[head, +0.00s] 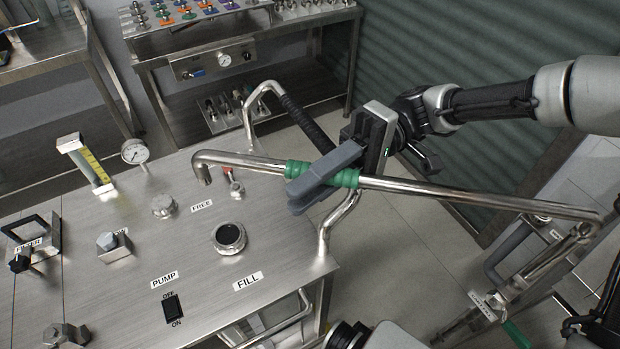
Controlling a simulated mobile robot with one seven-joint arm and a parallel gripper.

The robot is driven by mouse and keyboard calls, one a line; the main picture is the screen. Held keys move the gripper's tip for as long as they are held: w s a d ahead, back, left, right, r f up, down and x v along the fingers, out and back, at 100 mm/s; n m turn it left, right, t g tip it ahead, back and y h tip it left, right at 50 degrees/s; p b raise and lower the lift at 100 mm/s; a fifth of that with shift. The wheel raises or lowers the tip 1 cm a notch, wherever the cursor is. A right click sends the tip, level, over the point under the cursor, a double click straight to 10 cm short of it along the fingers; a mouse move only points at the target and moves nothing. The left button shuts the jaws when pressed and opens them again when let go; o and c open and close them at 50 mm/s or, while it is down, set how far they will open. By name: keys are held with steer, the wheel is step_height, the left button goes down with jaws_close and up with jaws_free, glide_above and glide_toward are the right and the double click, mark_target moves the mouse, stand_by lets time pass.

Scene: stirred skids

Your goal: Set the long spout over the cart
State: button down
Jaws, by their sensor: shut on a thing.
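The long spout (440,189) is a polished steel pipe with a green grip sleeve (345,179). It runs from an elbow at the right to a down-turned tip at the left. My gripper (308,190) is shut on the green sleeve, and its grey fingers hide part of it. The steel cart (130,255) is at the left, with a flat top and a bent tube handle with a black grip. The spout's tip shows above the cart's top, near the FREE label. I cannot tell the height gap.
A steel bench (245,30) stands behind. Pipework with a green lever (516,334) is at the lower right.

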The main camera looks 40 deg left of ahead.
steer(key=shift+s+d+f, duration=0.1)
steer(key=shift+s+d, duration=0.15)
steer(key=c, duration=1.6)
jaws_free()
steer(key=shift+s, duration=0.1)
steer(key=shift+w+d+p, duration=0.4)
steer(key=shift+w+d, duration=0.05)
steer(key=shift+w, duration=2.45)
steer(key=shift+w+d+p, duration=0.35)
steer(key=shift+w+d, duration=0.1)
steer(key=shift+w, duration=2.45)
steer(key=shift+w+d+p, duration=0.4)
steer(key=shift+w+d, duration=0.05)
steer(key=shift+w, duration=2.45)
